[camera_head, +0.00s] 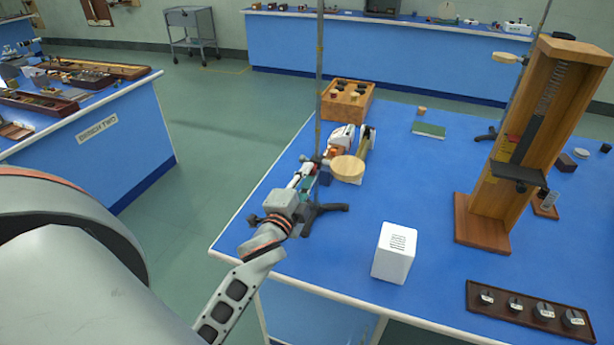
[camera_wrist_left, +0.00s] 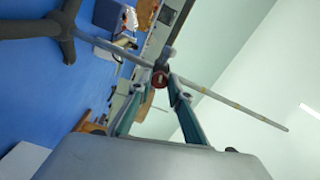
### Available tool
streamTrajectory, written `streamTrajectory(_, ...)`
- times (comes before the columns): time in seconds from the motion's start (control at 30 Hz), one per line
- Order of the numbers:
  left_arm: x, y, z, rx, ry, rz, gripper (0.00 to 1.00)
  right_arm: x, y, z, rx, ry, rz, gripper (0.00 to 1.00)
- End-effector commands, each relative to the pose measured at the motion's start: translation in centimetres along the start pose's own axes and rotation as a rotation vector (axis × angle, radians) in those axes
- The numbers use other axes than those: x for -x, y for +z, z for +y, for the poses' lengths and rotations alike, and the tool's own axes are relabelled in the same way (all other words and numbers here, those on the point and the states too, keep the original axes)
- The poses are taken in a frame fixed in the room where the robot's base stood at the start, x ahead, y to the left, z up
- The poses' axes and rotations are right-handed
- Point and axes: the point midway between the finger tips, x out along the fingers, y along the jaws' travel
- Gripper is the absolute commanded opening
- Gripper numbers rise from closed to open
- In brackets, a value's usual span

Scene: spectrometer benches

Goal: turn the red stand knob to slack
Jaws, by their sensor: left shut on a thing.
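The red stand knob (camera_wrist_left: 160,79) shows in the left wrist view on a thin metal rod (camera_wrist_left: 215,95), between my fingertips. My left gripper (camera_wrist_left: 158,84) is shut on the knob. In the head view my left gripper (camera_head: 316,166) reaches the lower part of the upright stand rod (camera_head: 319,90). The knob is too small and covered there to make out clearly. The stand's dark base (camera_head: 322,209) rests on the blue bench near its left edge. How far the knob is turned cannot be told. My right gripper is not in view.
A round wooden disc (camera_head: 347,168) and a white device (camera_head: 343,135) stand close by the gripper. A white box (camera_head: 394,252), a tall wooden frame (camera_head: 525,150) and a dark tray of weights (camera_head: 528,311) are to the right.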

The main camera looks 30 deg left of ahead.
Motion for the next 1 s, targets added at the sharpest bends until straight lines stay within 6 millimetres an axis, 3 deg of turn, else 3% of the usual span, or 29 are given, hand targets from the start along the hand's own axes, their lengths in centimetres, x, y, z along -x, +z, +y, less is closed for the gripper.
streamTrajectory(0.4, -0.01, -0.02, 0.05, 0.227, 0.000, 0.000, 0.00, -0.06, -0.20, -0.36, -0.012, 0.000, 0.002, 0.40)
streamTrajectory(1.0, -0.02, -0.02, 0.04, 0.270, -0.001, 0.000, 0.00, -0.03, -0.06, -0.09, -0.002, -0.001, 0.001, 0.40)
